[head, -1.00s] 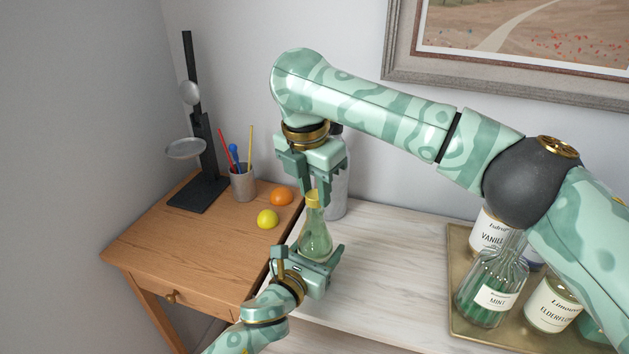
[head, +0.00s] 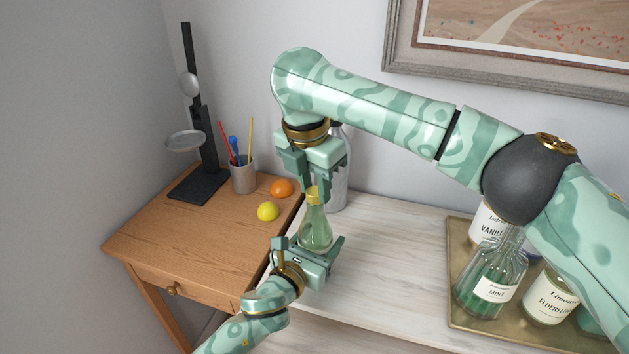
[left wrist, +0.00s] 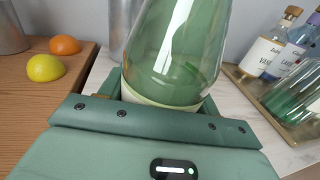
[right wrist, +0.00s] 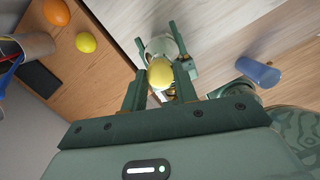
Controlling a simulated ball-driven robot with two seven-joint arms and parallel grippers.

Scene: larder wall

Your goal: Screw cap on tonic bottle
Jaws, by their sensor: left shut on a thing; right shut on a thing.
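The tonic bottle (head: 316,232) is clear green glass, upright over the pale counter's left side. My left gripper (head: 316,250) is shut around its lower part; the left wrist view shows the bottle (left wrist: 175,50) close up between the fingers. The yellow cap (head: 313,195) is at the top of the bottle's neck. My right gripper (head: 314,187) points straight down from above and is shut on the cap. In the right wrist view, the cap (right wrist: 160,73) is between the fingertips, in line with the bottle. How far the cap sits on the thread cannot be told.
A brass tray (head: 455,300) with several labelled bottles stands at the right. A grey bottle (head: 338,185) stands behind my right gripper. On the wooden table are a lemon (head: 268,211), an orange (head: 282,188), a pen cup (head: 243,178) and a black stand (head: 200,185). The counter's middle is clear.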

